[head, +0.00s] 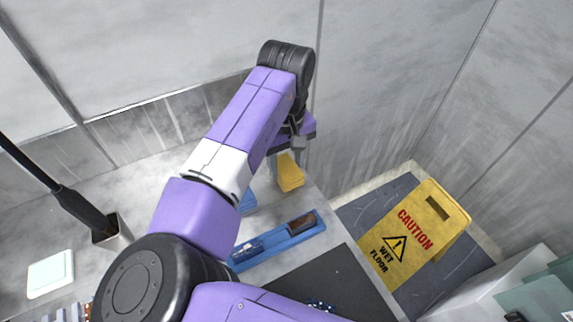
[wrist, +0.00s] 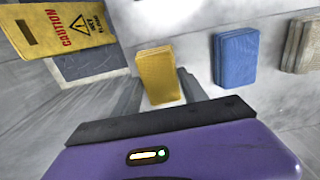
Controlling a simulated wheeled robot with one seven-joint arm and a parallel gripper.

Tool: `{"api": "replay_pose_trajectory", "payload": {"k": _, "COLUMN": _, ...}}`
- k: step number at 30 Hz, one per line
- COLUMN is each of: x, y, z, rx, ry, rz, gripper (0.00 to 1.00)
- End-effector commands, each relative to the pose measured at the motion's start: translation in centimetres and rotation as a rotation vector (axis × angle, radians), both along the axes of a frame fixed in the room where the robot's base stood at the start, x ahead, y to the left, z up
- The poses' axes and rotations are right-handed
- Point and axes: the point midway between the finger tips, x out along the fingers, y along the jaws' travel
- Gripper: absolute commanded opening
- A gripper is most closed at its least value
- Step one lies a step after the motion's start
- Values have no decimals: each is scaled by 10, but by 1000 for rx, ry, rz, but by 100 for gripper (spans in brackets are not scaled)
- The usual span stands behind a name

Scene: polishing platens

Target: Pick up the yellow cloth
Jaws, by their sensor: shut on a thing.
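The yellow cloth (wrist: 160,77) is a folded, upright-looking block between the two fingers of my gripper (wrist: 158,92) in the wrist view. My gripper is shut on it. In the head view the yellow cloth (head: 290,173) shows below my gripper (head: 287,160), near the back wall. I cannot tell whether the cloth touches the counter. A folded blue cloth (wrist: 236,57) stands apart to its right in the wrist view, and a tan-grey cloth (wrist: 301,45) is farther right. In the head view my arm hides most of the blue cloth (head: 247,201).
A blue tray (head: 277,239) with a brown-and-black item lies on the counter beside a dark mat (head: 345,285). A yellow wet-floor sign (head: 416,235) stands on the floor at right. A black handle (head: 80,207) rises from a holder at left. Walls close off the back.

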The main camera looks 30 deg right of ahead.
Motion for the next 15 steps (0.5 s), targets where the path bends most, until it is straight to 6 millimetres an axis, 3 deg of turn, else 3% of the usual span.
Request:
{"api": "replay_pose_trajectory", "payload": {"k": 8, "x": 1, "y": -1, "z": 42, "rx": -2, "ry": -4, "rz": -2, "gripper": 10}}
{"api": "replay_pose_trajectory", "payload": {"k": 15, "x": 1, "y": -1, "z": 109, "rx": -1, "ry": -4, "rz": -2, "gripper": 10}}
